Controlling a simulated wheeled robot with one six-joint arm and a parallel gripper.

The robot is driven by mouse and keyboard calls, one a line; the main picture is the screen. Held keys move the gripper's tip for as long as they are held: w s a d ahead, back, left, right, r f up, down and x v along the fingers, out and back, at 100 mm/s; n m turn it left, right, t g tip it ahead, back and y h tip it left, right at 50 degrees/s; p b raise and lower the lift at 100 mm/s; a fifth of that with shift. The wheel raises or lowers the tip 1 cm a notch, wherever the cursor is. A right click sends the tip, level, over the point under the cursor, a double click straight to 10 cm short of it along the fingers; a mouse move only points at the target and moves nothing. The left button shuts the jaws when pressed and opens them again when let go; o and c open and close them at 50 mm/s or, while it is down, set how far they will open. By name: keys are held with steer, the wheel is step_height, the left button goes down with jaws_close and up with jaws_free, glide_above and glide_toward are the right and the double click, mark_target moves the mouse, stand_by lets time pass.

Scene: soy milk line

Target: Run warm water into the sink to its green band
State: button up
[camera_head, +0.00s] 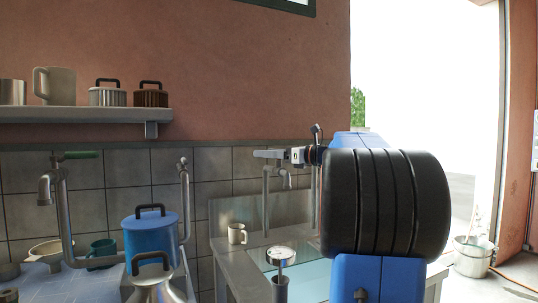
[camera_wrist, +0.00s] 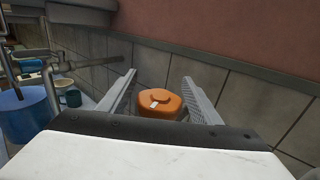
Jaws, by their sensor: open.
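The sink (camera_head: 235,215) stands at the middle right in the head view, with a metal back panel. Its basin (camera_head: 312,283) looks pale blue inside; I cannot tell the water level, and no green band shows. A metal spout (camera_head: 286,179) and upright pipes stand over it; I see no clear stream. My gripper (camera_head: 268,154) points left above the sink, partly behind my own arm. In the wrist view my gripper (camera_wrist: 160,77) is open. An orange rounded block with a white mark (camera_wrist: 160,102) appears between its fingers; I cannot tell whether they touch it.
A round dial (camera_head: 281,256) stands before the basin. A metal mug (camera_head: 237,233) stands at the sink's left end. A blue lidded pot (camera_head: 150,237) and a green-handled tap (camera_head: 76,155) are further left. A shelf (camera_head: 75,115) holds mugs and canisters. A bucket (camera_head: 473,257) stands right.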

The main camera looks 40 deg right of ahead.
steer(key=c, duration=1)
steer(key=shift+w+d+m+t+h, duration=0.1)
steer(key=shift+d+m+t+h, duration=0.15)
steer(key=shift+m+h, duration=0.65)
steer(key=shift+w+d+m+t+h, duration=0.1)
steer(key=shift+d+m+t+h, duration=0.3)
steer(key=shift+h, duration=0.8)
steer(key=shift+a, duration=0.15)
steer(key=o, duration=1)
